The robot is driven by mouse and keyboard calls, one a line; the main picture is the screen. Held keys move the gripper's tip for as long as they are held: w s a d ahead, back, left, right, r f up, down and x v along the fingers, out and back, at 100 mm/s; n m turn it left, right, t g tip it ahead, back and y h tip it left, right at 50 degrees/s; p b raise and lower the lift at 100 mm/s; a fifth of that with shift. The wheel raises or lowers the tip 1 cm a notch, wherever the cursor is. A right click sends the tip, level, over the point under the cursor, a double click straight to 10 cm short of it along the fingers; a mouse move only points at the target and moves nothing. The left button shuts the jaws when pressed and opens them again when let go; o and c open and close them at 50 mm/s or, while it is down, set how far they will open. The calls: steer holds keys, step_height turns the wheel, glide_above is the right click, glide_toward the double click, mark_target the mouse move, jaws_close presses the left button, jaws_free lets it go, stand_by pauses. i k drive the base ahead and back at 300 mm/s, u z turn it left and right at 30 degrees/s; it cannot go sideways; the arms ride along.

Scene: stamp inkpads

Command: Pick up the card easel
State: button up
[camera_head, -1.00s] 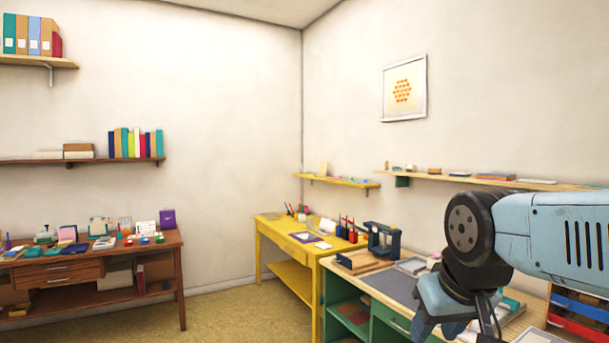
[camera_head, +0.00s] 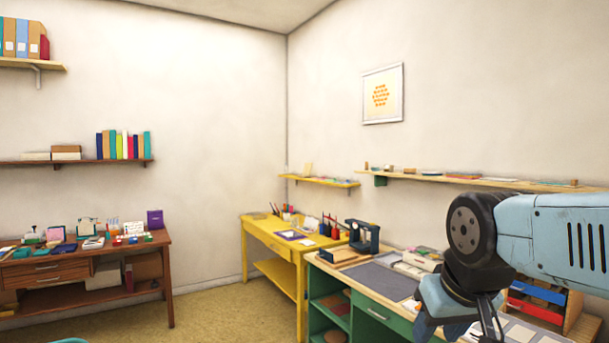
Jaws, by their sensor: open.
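I cannot single out the card easel for certain. A small upright framed card (camera_head: 87,227) stands among the stationery on the brown desk (camera_head: 85,268) at the left, and a purple upright piece (camera_head: 155,219) stands at that desk's right end. Both are too small to tell in detail. My gripper (camera_head: 488,325) is at the lower right, at the end of my blue arm, in front of the green desk (camera_head: 362,324). Its dark fingers are partly cut off by the bottom edge. It is open, holds nothing visible, and is far from the brown desk.
A yellow table (camera_head: 265,234) stands in the corner with pads and bottles. The green desk holds a dark blue press (camera_head: 364,236) and a grey mat (camera_head: 376,279). A colored drawer rack (camera_head: 540,302) is at the right. The floor (camera_head: 230,315) between the desks is clear.

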mark_target(307, 166)
steer(key=z, duration=0.05)
steer(key=i, duration=0.9)
steer(key=u, duration=0.25)
steer(key=k, duration=0.75)
steer(key=z, duration=0.3)
steer(key=i, duration=0.8)
steer(key=u, duration=0.45)
